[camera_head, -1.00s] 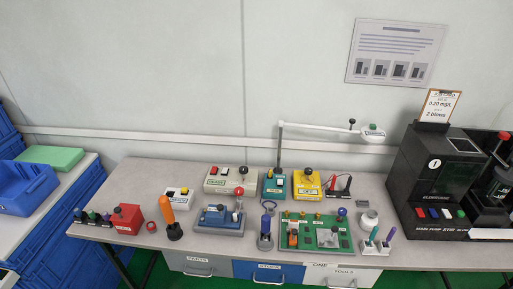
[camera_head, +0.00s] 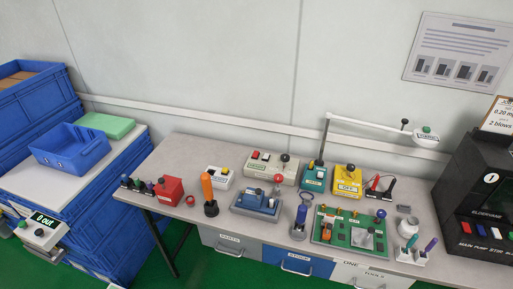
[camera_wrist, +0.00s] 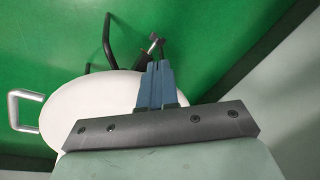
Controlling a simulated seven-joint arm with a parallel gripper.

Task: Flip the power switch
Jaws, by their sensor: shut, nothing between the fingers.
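My gripper shows only in the wrist view, where its two blue fingers (camera_wrist: 156,68) are shut together with nothing between them. They point over green floor and a white round surface, away from the bench devices. I cannot tell which control is the power switch. A teal box (camera_head: 314,177) and a yellow box (camera_head: 347,181) also carry controls.
The grey bench (camera_head: 185,150) holds several tools, a blue device (camera_head: 256,204) and a green board (camera_head: 345,232). Left are a white side table (camera_head: 50,180) with a blue bin (camera_head: 70,150), and a box with a "0 out" display (camera_head: 42,230). Green floor lies in front.

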